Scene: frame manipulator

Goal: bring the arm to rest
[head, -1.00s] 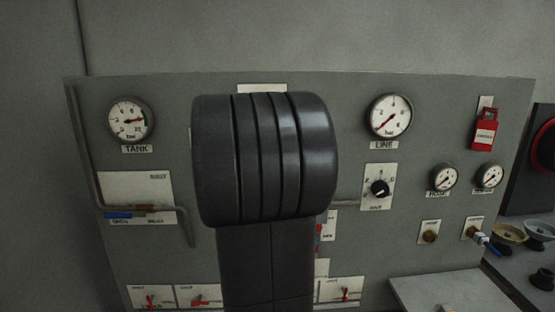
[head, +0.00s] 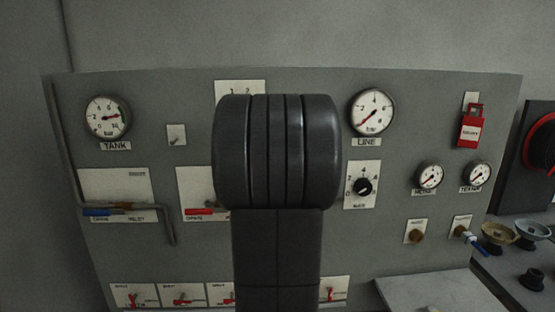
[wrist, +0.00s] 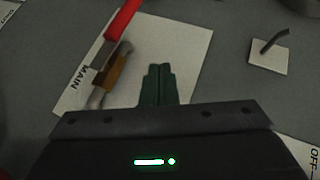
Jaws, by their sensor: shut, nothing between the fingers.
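My gripper (wrist: 158,84) shows in the wrist view with its two dark green fingers pressed together and nothing between them. It is over a white plate (wrist: 190,50) marked MAIN on the grey panel. A red-handled valve lever (wrist: 122,20) with a brass body is just to the left of the fingers, and I see no contact with it. In the head view my dark arm fills the middle and hides the gripper. The red lever (head: 200,211) shows there at the arm's left edge.
The grey panel (head: 400,240) carries the tank gauge (head: 107,118), line gauge (head: 372,112), a black knob (head: 363,187), a blue-handled lever (head: 98,211) and small red switches below. A red padlock (head: 470,130) hangs at right.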

